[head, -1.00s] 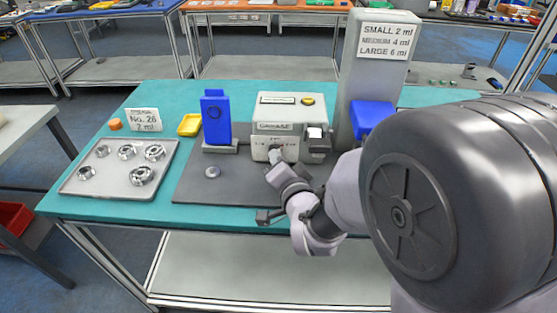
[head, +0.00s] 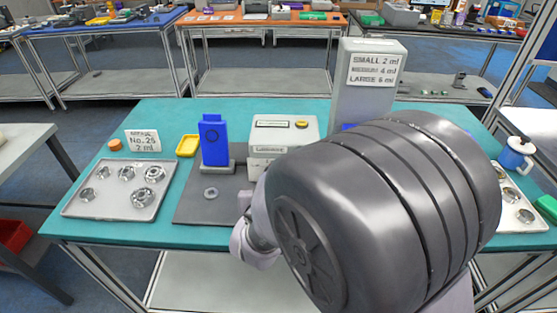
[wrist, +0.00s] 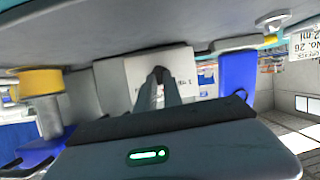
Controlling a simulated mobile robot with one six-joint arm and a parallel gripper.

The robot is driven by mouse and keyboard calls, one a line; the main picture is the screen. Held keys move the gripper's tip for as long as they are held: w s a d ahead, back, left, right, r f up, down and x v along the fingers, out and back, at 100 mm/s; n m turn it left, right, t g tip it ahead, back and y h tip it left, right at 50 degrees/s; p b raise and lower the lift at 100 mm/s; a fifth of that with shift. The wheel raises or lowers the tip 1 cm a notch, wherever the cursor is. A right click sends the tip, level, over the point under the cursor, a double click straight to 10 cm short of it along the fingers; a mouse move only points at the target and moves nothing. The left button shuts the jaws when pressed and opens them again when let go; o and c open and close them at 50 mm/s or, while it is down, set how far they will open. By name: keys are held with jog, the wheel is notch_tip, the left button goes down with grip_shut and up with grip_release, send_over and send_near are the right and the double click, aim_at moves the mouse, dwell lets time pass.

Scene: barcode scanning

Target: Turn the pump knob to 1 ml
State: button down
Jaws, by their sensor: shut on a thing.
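The grey grease pump (head: 284,130) stands at the back of the dark mat on the teal table; my own arm covers its lower front in the head view. In the wrist view, which is upside down, its pale dial plate (wrist: 185,62) shows part of a scale. A "1" can be read, but the pointer's setting cannot. My gripper (wrist: 162,78) is shut on the dark pump knob (wrist: 158,71) at the plate. The fingers hide most of the knob. My gripper is hidden in the head view.
A blue upright holder (head: 214,140) stands left of the pump, with a ring (head: 210,193) before it. A metal tray (head: 120,190) of parts and a "2 ml" sign (head: 143,141) are left. A grey box (head: 366,85) with a volume chart stands behind my arm.

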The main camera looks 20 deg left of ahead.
jog(key=n+h+p, duration=0.1)
jog(key=n+p, duration=0.1)
jog(key=n+t+h+p, duration=0.1)
jog(key=n+p, duration=0.1)
jog(key=p, duration=0.1)
jog(key=shift+a+r+h, duration=0.1)
jog(key=shift+a+h, duration=0.3)
jog(key=n, duration=0.1)
jog(key=n+t+h+p, duration=0.1)
jog(key=n+p, duration=0.1)
jog(key=n, duration=0.1)
jog(key=shift+s+a+f+t+h, duration=0.1)
jog(key=shift+a+f+t+h, duration=0.1)
jog(key=shift+f+t+h, duration=0.1)
jog(key=c, duration=1.5)
grip_release()
jog(key=shift+f, duration=0.1)
jog(key=p+v, duration=0.3)
jog(key=v, duration=1.4)
jog(key=shift+s+p, duration=0.2)
jog(key=shift+p, duration=0.15)
